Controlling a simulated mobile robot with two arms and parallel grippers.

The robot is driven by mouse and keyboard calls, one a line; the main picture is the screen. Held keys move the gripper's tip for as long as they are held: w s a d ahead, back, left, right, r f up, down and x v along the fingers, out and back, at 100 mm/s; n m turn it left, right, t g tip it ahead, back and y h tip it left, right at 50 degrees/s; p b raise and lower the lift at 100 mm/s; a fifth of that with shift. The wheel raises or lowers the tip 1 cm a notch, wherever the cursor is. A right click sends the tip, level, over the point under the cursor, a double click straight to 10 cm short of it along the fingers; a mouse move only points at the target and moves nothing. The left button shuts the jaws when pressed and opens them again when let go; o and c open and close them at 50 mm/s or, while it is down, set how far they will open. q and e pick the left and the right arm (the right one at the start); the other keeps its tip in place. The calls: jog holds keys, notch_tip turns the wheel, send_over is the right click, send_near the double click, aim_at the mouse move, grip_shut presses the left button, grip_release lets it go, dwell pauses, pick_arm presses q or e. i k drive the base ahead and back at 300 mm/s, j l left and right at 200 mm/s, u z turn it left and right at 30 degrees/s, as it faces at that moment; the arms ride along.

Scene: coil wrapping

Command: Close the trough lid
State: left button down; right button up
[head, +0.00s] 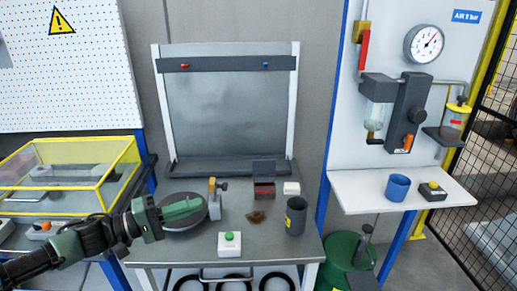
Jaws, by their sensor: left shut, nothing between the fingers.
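I cannot tell for sure which thing is the trough. A small dark box (264,194) with a red inside stands on the grey bench, and its dark lid (264,169) stands upright at the back, open. On the left, a yellow-framed clear cover (110,180) sits over a long grey part; whether it is fully down is unclear. My left gripper (197,203) has green fingers, shut and empty, over a round grey disc (186,221) at the bench's left. It is left of the small box and right of the yellow frame, apart from both. My right gripper is not in view.
A metal clamp-like part (214,198) stands by the disc. A brown lump (256,216), a dark cup (296,215), a white block (291,188) and a green button box (229,244) are on the bench (185,250). A blue cup (398,187) stands on the right shelf.

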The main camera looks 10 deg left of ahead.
aim_at(264, 166)
jog(key=i, duration=1.3)
